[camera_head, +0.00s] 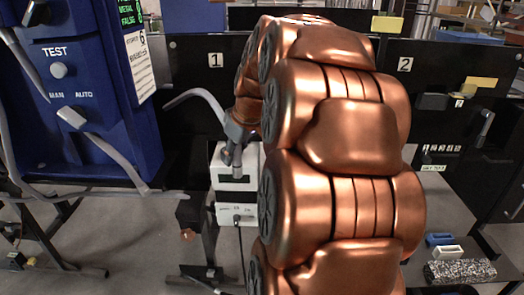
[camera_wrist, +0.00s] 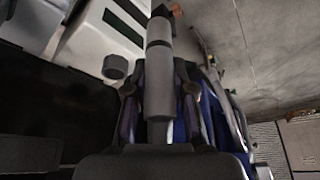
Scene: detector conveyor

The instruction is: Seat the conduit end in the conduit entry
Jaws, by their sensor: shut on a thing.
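My gripper (camera_wrist: 159,92) is shut on a grey conduit end (camera_wrist: 158,70), a stepped cylinder running up the wrist view between the fingers. Its dark tip (camera_wrist: 161,12) points away from my palm, beside the white housing. A short grey round stub (camera_wrist: 115,67) stands on the housing, left of the conduit and apart from it; I cannot tell whether this is the conduit entry. In the head view my gripper (camera_head: 234,148) is over the white box (camera_head: 236,172), with the grey conduit (camera_head: 203,94) arching in from the left. The contact at the tip is unclear.
A blue tester (camera_head: 90,110) with a TEST button and a switch stands at left. Black panels marked 1 (camera_head: 215,60) and 2 (camera_head: 405,64) stand behind. Small blue and white blocks and a speckled block (camera_head: 460,272) lie at lower right. My arm hides the middle.

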